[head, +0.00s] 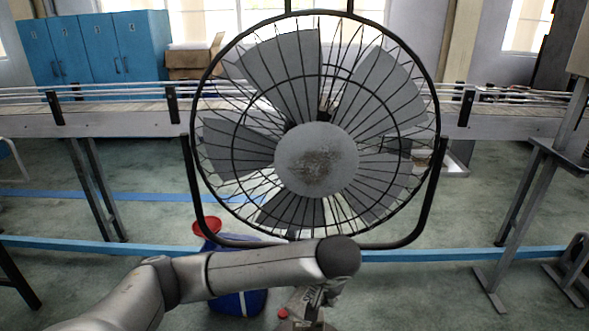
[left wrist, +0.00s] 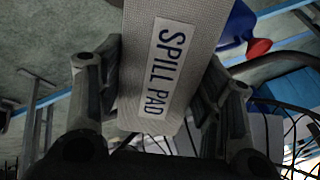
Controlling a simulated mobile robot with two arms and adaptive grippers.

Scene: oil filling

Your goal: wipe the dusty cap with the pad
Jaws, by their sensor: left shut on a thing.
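The dusty cap (head: 317,160) is the round grey hub at the middle of a large caged fan (head: 290,65). Brown grime covers mostly its lower half. My left gripper (left wrist: 160,85) is shut on the pad (left wrist: 195,30), a pale grey textured block labelled "SPILL PAD", with a finger on each side of it. In the head view the left gripper (head: 310,300) shows below the fan, well under the cap and apart from it. My forearm and wrist hide part of it, and the pad is hard to make out there. My right gripper is not in view.
A blue container (head: 240,303) with a red funnel (head: 207,226) stands behind my left arm. A conveyor (head: 100,122) runs behind the fan, with blue lockers (head: 95,48) and cardboard boxes (head: 192,62) beyond. A metal stand (head: 545,180) is at the right.

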